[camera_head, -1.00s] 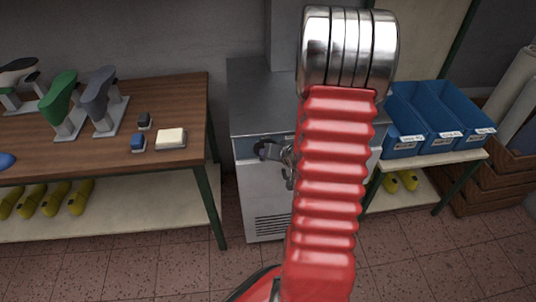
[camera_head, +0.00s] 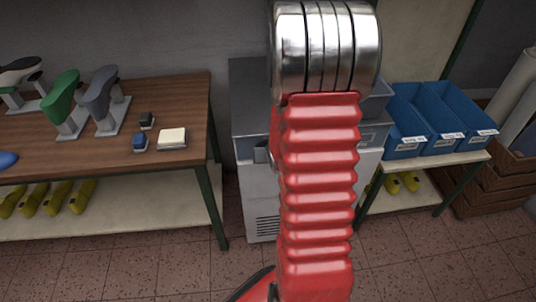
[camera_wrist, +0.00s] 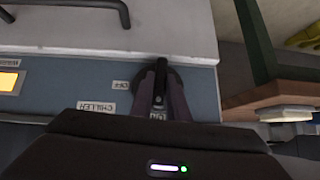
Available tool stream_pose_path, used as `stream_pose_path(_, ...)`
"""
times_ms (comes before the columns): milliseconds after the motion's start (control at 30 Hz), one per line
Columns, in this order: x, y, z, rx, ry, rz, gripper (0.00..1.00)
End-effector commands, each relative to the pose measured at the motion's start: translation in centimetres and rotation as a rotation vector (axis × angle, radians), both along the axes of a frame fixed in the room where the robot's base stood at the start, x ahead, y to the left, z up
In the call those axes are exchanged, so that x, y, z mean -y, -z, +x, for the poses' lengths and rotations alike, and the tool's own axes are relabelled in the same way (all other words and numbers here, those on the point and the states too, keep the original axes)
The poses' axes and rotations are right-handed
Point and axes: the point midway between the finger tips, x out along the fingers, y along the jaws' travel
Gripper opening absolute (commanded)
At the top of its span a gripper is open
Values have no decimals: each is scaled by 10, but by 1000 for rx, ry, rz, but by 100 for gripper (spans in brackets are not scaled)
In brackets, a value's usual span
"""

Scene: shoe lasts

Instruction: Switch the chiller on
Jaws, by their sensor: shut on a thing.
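The chiller (camera_head: 262,195) is a grey metal cabinet between the two benches, partly hidden behind my red arm in the head view. In the wrist view its blue-grey control panel (camera_wrist: 60,82) carries a CHILLER label (camera_wrist: 97,106), an OFF label (camera_wrist: 121,85) and another small label (camera_wrist: 157,116) between my fingers. A black rotary knob (camera_wrist: 160,74) sits on the panel, its bar roughly upright in the picture. My gripper (camera_wrist: 163,88) is shut on the knob, a finger on each side. I cannot tell for sure which label the knob points to.
A wooden bench (camera_head: 60,160) with shoe lasts stands left. Blue bins (camera_head: 440,125) stand on a shelf at right. Tiled floor in front is clear.

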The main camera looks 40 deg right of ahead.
Motion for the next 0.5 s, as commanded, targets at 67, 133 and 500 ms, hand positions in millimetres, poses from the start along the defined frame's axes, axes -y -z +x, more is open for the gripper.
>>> stream_pose_path(67, -1, -2, 3, -6, -4, -22, 0)
stream_pose_path(133, -1, -2, 3, -16, -4, -36, 0)
stream_pose_path(500, -2, -3, 4, -43, -7, -78, 0)
